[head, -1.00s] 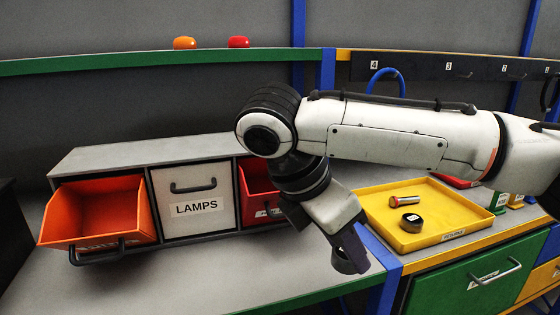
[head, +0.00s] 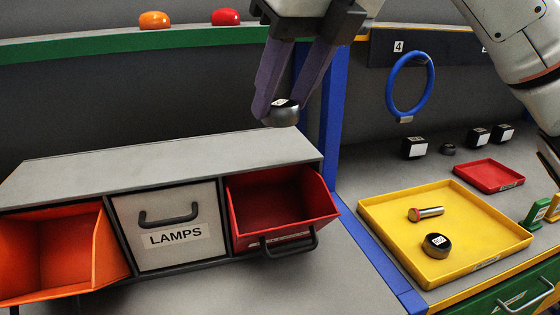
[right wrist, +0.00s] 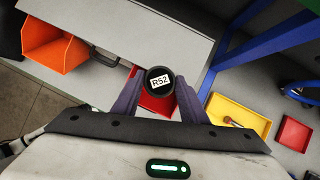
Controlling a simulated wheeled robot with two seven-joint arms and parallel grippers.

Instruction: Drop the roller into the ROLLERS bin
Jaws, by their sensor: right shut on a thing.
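My right gripper (head: 286,106) is shut on a short dark roller (head: 285,115) with a metallic side and a white label. In the right wrist view the roller (right wrist: 159,82) reads R52 and sits between the fingertips. It is in the air, in front of the bin cabinet's top right part in the picture. The red bin (head: 322,204) is tilted open at the cabinet's right and looks empty; its label is too small to read. The orange bin (head: 85,248) is open at the left. The middle bin, marked LAMPS (head: 168,227), is closed. My left gripper is out of view.
A yellow tray (head: 375,218) at the right holds a metal pin (head: 427,213) and another dark roller (head: 437,246). A red tray (head: 489,176), small dark blocks and a blue ring (head: 391,97) on a hook are behind. A blue post (head: 324,130) stands beside the cabinet.

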